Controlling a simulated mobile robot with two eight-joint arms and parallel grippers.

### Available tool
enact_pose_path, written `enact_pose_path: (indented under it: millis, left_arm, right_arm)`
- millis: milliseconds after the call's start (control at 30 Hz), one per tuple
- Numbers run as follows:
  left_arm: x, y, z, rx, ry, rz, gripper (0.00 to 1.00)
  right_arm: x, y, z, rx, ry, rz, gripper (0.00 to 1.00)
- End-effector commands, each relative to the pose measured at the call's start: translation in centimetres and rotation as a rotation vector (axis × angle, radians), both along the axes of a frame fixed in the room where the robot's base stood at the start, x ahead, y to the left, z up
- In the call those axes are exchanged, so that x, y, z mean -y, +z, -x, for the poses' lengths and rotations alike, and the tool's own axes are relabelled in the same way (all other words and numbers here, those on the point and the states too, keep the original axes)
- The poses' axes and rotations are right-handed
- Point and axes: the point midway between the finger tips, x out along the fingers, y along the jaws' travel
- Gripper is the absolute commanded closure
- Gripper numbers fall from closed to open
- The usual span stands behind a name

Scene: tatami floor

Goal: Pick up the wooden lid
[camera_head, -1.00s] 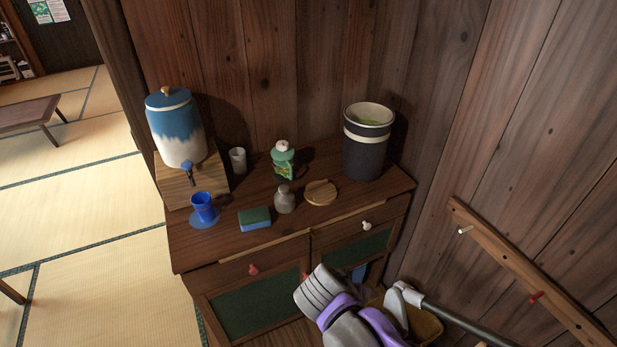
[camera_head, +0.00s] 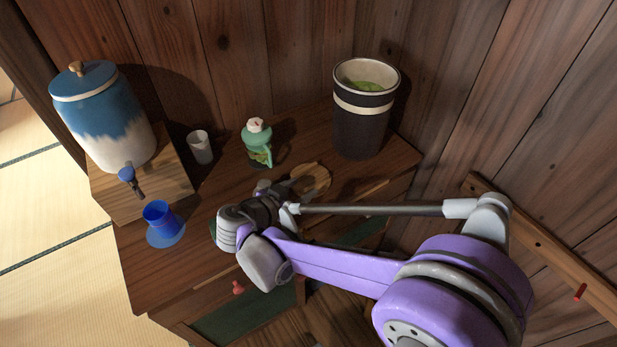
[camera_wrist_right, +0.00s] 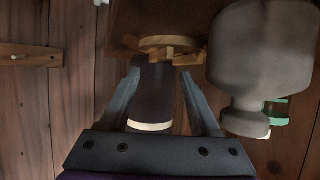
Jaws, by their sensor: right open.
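The round wooden lid (camera_head: 312,177) lies on the cabinet top, in front of the dark bin, with its near-left part hidden by my right arm. In the right wrist view the lid (camera_wrist_right: 168,42) shows edge-on with its handle, just beyond the fingertips. My right gripper (camera_wrist_right: 160,75) is open, with nothing held between its fingers. In the head view the gripper (camera_head: 272,188) is mostly hidden by its own wrist, close to the left of the lid. My left gripper is not in view.
A grey bottle (camera_wrist_right: 260,60) stands close beside the right gripper. A dark bin (camera_head: 362,130) stands behind the lid. A green bottle (camera_head: 257,145), white cup (camera_head: 201,148), blue cup (camera_head: 159,216) and blue-white dispenser (camera_head: 105,125) stand leftward. Wooden walls enclose the back and right.

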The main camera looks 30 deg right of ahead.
Motion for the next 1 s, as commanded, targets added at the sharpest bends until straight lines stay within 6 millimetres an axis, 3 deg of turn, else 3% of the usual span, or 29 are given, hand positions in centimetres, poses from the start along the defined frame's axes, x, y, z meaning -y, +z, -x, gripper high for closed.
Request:
enact_pose_path:
  millis: [500,833,1000]
  left_arm:
    - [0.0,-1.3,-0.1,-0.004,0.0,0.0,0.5]
    - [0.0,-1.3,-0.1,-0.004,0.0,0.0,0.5]
    - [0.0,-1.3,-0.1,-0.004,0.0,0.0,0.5]
  right_arm:
    - [5.2,-2.4,-2.0,-0.001,-0.002,-0.001,0.37]
    - [5.8,-2.6,-2.3,-0.001,0.001,-0.001,0.37]
    - [5.7,-2.6,-2.3,-0.001,0.001,-0.001,0.67]
